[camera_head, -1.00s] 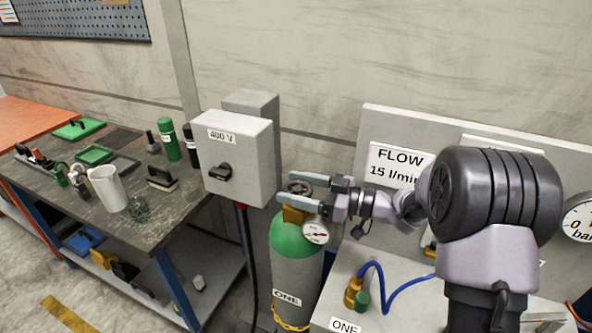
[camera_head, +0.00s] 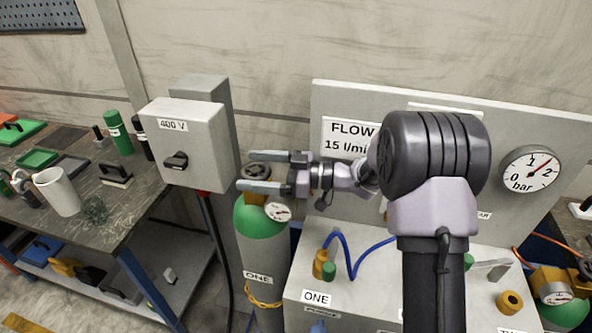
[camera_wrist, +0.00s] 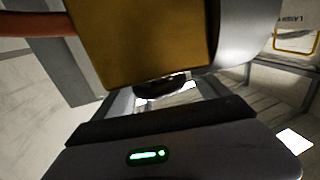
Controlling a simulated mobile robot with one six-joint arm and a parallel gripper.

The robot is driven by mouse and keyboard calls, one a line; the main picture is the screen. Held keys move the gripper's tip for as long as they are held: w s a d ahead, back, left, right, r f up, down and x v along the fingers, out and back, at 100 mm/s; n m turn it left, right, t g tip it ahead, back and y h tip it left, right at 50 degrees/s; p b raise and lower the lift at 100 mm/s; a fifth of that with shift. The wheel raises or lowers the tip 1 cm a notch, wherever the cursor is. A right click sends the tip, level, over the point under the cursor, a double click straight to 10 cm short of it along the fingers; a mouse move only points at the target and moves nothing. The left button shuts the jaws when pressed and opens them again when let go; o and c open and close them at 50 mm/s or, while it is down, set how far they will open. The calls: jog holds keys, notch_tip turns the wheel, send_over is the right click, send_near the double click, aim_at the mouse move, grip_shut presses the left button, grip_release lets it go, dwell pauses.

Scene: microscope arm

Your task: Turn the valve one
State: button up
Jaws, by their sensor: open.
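The gas cylinder labelled ONE (camera_head: 262,245) stands upright with a green shoulder, a brass valve body and a small round gauge (camera_head: 277,212). The dark handwheel of valve one (camera_head: 257,171) sits on top. My gripper (camera_head: 246,171) is open at the handwheel, one finger on its far side and one on its near side. I cannot tell whether the fingers touch it. In the wrist view a large brass block (camera_wrist: 150,45) fills the top, and a dark rounded part (camera_wrist: 163,88) shows below it; most of the wheel is hidden there.
A grey 400 V switch box (camera_head: 190,140) is close left of the cylinder. A panel with a FLOW sign (camera_head: 350,137) and a bar gauge (camera_head: 530,169) stands at right, behind my arm. A blue hose (camera_head: 358,262) runs below. A cluttered workbench (camera_head: 110,225) is at left.

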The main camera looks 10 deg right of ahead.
jog(key=p+v, duration=0.4)
jog(key=v, duration=1.3)
